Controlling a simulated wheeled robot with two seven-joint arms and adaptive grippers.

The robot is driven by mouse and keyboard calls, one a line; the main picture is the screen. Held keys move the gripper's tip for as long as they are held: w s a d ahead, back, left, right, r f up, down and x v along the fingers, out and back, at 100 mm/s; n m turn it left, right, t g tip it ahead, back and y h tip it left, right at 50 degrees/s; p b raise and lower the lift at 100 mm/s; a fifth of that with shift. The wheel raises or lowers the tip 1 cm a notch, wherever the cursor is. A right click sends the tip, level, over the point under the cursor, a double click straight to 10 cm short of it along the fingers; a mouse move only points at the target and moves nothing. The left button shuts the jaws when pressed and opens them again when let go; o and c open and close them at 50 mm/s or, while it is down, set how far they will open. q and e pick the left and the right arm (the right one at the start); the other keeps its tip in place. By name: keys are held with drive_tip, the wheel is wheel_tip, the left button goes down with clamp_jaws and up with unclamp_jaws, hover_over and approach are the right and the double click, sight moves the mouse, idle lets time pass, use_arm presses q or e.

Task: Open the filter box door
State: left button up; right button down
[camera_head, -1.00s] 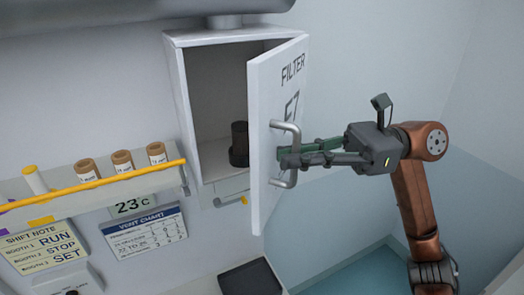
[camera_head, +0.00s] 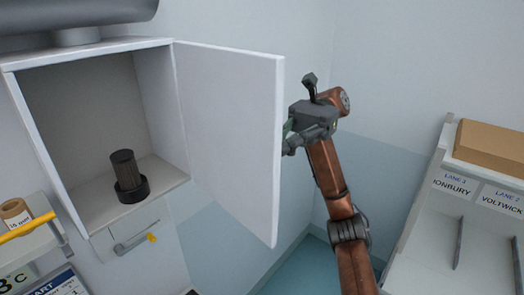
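The filter box (camera_head: 165,100) is a white wall cabinet at the left. Its door (camera_head: 230,130) stands wide open, swung out to the right, with its plain inner face toward me. A dark cylindrical filter (camera_head: 126,172) stands upright on the box floor. My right gripper (camera_head: 287,137) is at the door's free edge, on its outer side. The door partly hides its fingertips and the handle, so I cannot tell whether it grips the handle. My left gripper is not in view.
A small drawer or panel with a grey handle (camera_head: 130,246) and yellow tag is under the box. A shelf with a brown roll (camera_head: 14,212) is at the lower left. At the right is a lane rack (camera_head: 430,250) with a cardboard box (camera_head: 490,148).

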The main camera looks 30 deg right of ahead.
drive_tip(key=shift+w+d, duration=0.15)
drive_tip(key=shift+d, duration=0.1)
drive_tip(key=c, duration=2)
unclamp_jaws()
drive_tip(key=v, duration=1.2)
